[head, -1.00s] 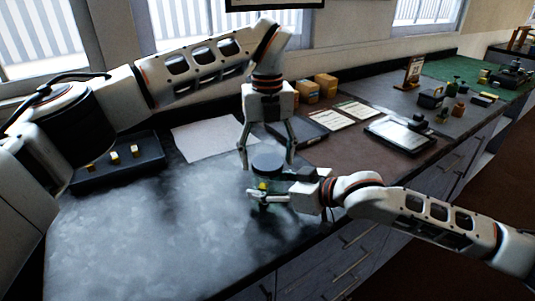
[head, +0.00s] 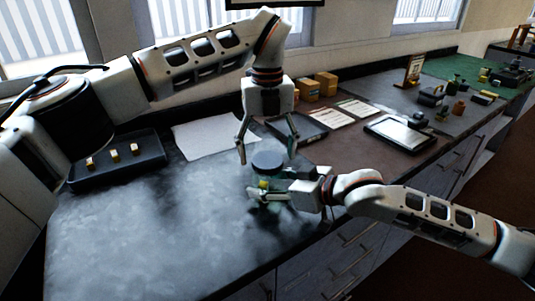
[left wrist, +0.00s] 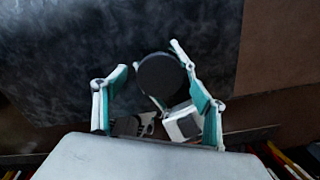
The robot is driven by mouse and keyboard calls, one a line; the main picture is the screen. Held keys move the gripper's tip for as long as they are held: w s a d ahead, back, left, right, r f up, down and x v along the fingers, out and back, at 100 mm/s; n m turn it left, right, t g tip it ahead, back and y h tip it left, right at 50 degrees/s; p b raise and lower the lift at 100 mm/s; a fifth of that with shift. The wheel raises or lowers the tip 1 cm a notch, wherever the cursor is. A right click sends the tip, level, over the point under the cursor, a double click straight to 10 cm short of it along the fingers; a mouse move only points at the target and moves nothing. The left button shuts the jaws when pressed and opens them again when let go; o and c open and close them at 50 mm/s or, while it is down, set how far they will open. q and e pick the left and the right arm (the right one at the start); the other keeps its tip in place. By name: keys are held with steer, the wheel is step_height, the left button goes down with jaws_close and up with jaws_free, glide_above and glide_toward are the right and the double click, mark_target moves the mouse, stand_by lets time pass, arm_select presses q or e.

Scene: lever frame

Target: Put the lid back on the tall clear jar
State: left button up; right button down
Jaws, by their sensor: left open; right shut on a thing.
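The dark round lid (head: 267,160) lies level at the top of the clear jar (head: 265,176); whether it is fully seated cannot be told. The jar stands upright near the counter's front edge, with something small and yellow low inside. My right gripper (head: 268,189) is shut around the jar's body from the right and hides part of it. My left gripper (head: 266,153) points down just above the lid, open, its fingers spread to either side and apart from it. In the left wrist view, the lid (left wrist: 161,75) shows between the open fingers of my left gripper (left wrist: 150,60).
A dark tray (head: 118,164) with small blocks stands at the left. A white sheet (head: 215,138) lies behind the jar. A tablet (head: 400,135), cards (head: 345,113) and small boxes (head: 325,84) are at the back right. The counter left of the jar is clear.

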arm_select(q)
step_height(320, 180, up, 11)
stand_by(0.3)
arm_select(e)
steer(key=c, duration=0.8)
jaws_free()
steer(key=v, duration=1.2)
